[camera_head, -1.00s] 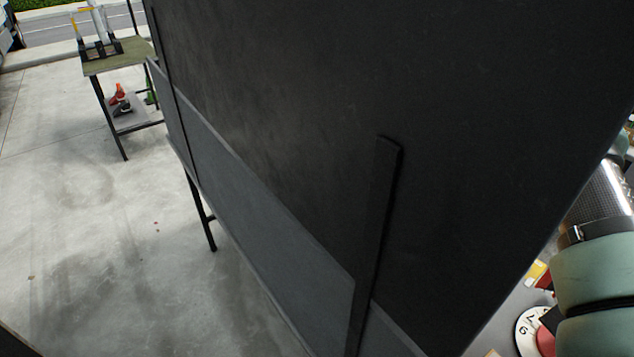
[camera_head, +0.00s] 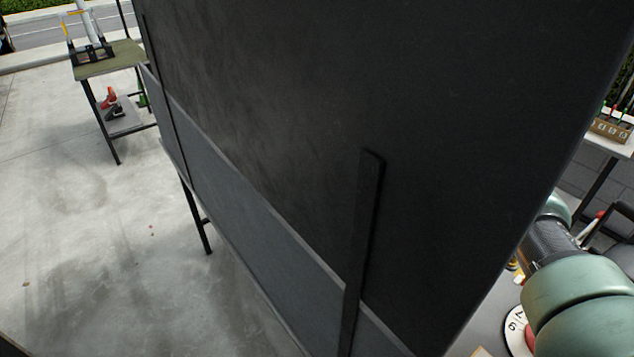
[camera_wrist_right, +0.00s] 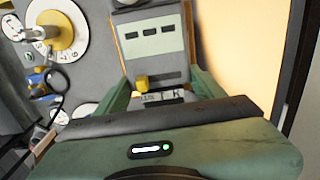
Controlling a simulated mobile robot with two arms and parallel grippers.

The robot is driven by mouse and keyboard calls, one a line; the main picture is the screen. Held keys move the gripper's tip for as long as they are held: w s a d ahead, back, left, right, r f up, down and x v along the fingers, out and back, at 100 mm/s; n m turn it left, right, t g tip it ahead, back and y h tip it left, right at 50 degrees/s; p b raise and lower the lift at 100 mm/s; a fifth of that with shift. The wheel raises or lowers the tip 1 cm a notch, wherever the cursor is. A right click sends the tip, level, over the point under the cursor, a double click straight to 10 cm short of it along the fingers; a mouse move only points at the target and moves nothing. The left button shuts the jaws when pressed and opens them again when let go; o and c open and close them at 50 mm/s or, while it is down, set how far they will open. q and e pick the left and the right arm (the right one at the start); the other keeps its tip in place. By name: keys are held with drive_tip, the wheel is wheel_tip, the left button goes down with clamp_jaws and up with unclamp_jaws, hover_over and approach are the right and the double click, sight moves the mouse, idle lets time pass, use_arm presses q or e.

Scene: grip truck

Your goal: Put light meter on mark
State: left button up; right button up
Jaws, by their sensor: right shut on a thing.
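In the right wrist view my right gripper (camera_wrist_right: 160,92) is shut on a grey boxy device with dark slots (camera_wrist_right: 150,42), which looks like the light meter. A yellow knob and part of a printed label show at its near end, between the green fingers. Its far end is cut off by the top of the picture. In the head view only green and black links of my right arm show at the right edge; the gripper and the held device are out of sight. I cannot make out the mark in either view. My left gripper is not in view.
A large dark panel (camera_head: 280,120) fills most of the head view and hides much behind it. A round dial (camera_wrist_right: 65,30) and blue-handled items lie on the grey surface in the right wrist view. A green-topped table (camera_head: 108,60) stands far left. A crate (camera_head: 612,128) sits at right.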

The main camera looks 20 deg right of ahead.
drive_tip(key=shift+f, duration=0.25)
drive_tip(key=o, duration=1.8)
drive_tip(key=shift+f, duration=0.15)
drive_tip(key=shift+c, duration=0.2)
drive_tip(key=shift+r, duration=0.25)
drive_tip(key=shift+r+b, duration=0.2)
drive_tip(key=shift+b, duration=0.1)
wheel_tip(320, 180, up, 11)
drive_tip(key=b, duration=0.2)
drive_tip(key=shift+r, duration=0.2)
